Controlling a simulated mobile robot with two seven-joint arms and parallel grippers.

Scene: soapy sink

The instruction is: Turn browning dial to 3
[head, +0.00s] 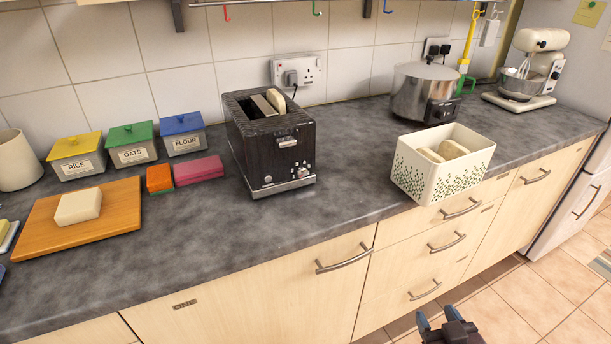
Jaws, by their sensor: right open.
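A black toaster (270,142) stands upright on the grey counter, with a slice of bread (276,100) showing in its slots. Its front has a lever near the top and a small browning dial (303,172) low on the right; the dial's setting is too small to read. My right gripper (437,318) is at the bottom edge, over the floor in front of the drawers. It is open and empty, well apart from the toaster. My left gripper is not in view.
A white bread bin (440,182) stands right of the toaster, with a slow cooker (424,90) behind. Pink (199,169) and orange sponges lie to its left, near a wooden board (45,228). The counter before the toaster is clear. Drawer handles (343,260) stick out below.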

